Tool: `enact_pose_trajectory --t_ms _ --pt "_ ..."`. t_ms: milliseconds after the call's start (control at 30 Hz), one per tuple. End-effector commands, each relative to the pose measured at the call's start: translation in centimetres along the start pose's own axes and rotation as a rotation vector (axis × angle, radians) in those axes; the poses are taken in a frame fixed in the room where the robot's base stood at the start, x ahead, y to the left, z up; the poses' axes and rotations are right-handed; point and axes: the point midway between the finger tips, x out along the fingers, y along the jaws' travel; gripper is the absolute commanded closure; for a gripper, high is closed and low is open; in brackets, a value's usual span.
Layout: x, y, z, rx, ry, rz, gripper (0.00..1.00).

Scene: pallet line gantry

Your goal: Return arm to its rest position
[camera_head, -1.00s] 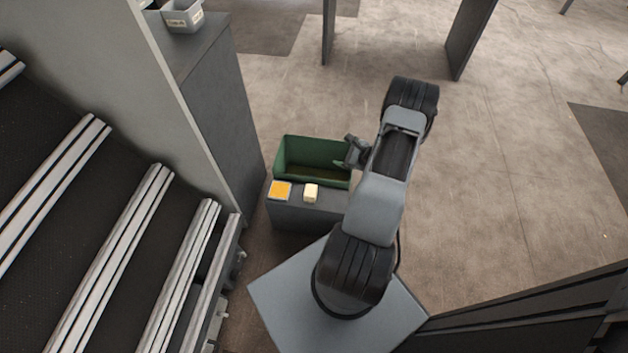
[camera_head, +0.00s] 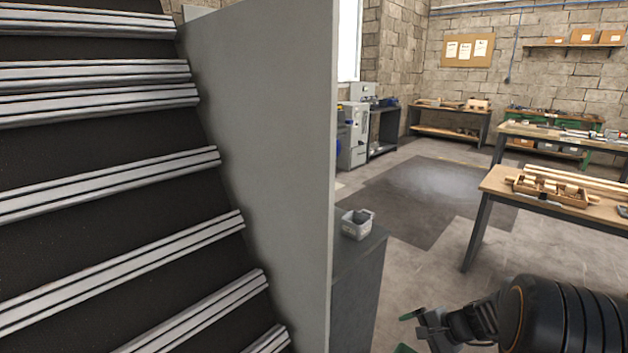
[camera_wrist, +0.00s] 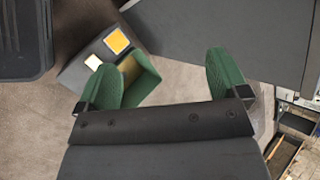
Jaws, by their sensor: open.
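My gripper (camera_wrist: 165,85) shows in the wrist view with its two green fingers spread wide apart and nothing between them. Below it, apart from the fingers, are a green bin (camera_wrist: 143,79), an orange-yellow square (camera_wrist: 117,41) and a small cream block (camera_wrist: 93,62) on a dark grey stand (camera_wrist: 80,72). The left finger covers part of the bin. In the head view, part of my gripper (camera_head: 418,328) and my arm show at the bottom right. The bin and the stand are out of the head view.
A tall grey panel (camera_head: 275,130) and a dark rack with several metal rails (camera_head: 110,185) fill the left. A dark cabinet (camera_head: 352,285) carries a small grey container (camera_head: 356,224). A wooden workbench (camera_head: 560,195) stands at the right. Floor between them is open.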

Motion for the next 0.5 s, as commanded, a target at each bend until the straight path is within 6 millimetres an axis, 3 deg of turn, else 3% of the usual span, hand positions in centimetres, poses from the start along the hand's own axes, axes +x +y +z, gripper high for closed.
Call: enact_pose_trajectory --t_ms 33,200,300,500 --pt "-3.1 -2.9 4.4 -0.130 0.003 0.072 0.07" --pt "-8.9 -5.5 13.8 -0.511 0.047 0.301 0.07" --pt "-12.1 -6.2 17.7 -0.707 0.094 0.404 0.07" --pt "-16.9 -6.9 22.1 -0.994 0.199 0.536 0.07"
